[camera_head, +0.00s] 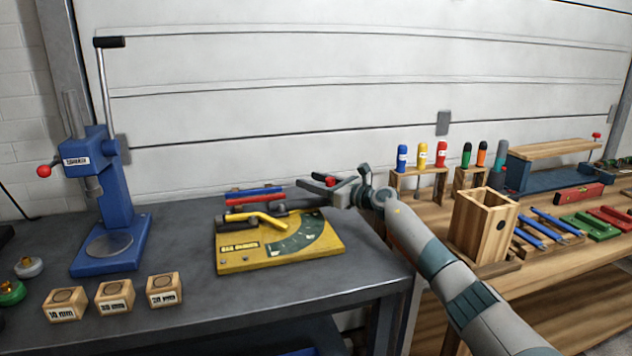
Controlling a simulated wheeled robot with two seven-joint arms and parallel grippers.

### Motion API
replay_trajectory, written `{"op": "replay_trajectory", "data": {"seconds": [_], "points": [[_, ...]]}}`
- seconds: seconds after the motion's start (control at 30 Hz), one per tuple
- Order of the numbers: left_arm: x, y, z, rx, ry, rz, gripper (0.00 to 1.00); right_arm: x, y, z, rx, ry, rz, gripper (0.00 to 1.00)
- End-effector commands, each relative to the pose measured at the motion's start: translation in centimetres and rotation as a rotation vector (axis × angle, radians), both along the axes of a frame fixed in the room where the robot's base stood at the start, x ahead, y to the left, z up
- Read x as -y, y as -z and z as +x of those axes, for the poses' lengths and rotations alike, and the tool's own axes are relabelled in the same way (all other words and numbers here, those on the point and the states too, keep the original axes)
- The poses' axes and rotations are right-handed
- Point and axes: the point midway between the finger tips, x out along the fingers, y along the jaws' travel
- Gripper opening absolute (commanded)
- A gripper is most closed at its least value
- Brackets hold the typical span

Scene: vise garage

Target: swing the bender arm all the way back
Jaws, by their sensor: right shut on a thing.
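The bender (232,266) is a yellow base plate with a dark green fan-shaped angle scale (300,236), on the grey bench at the middle left. A bent yellow bar (258,217) lies across its top near a dark pivot part. My right gripper (328,182) reaches in from the right, just behind and above the bender's back right corner. Its dark fingers are shut around a small red grip, which appears to be the handle of the bender arm. My left gripper is out of view.
Red and blue bars (255,193) lie behind the bender. A blue press (103,205) stands at left, with three wooden blocks (114,295) in front. A wooden bench (555,270) at right carries a wooden box (482,225), screwdrivers and tools.

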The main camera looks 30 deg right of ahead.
Motion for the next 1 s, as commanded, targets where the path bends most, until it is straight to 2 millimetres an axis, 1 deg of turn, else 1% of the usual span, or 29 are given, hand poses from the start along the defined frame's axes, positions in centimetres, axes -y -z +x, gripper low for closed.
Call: {"op": "replay_trajectory", "data": {"seconds": [0.03, 0.4, 0.57, 0.77, 0.9, 1.0], "points": [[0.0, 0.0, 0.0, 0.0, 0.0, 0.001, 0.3, -0.3, 0.0, 0.0, 0.0, -0.006, 0.001, 0.4], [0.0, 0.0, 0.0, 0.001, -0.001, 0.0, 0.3, 0.0, -0.1, 0.0, 0.001, 0.0, 0.0, 0.4], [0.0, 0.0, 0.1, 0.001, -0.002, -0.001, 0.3, 0.3, -0.1, -0.5, 0.002, 0.002, 0.0, 0.4], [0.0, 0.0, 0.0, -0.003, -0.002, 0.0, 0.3, 1.1, 0.0, -2.3, 0.001, 0.003, -0.003, 0.4], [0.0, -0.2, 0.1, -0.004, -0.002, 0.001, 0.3, 1.9, 0.1, -4.3, 0.0, 0.004, -0.004, 0.4], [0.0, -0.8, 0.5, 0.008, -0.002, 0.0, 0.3, 2.5, 0.1, -6.1, -0.001, 0.002, -0.004, 0.4]]}}
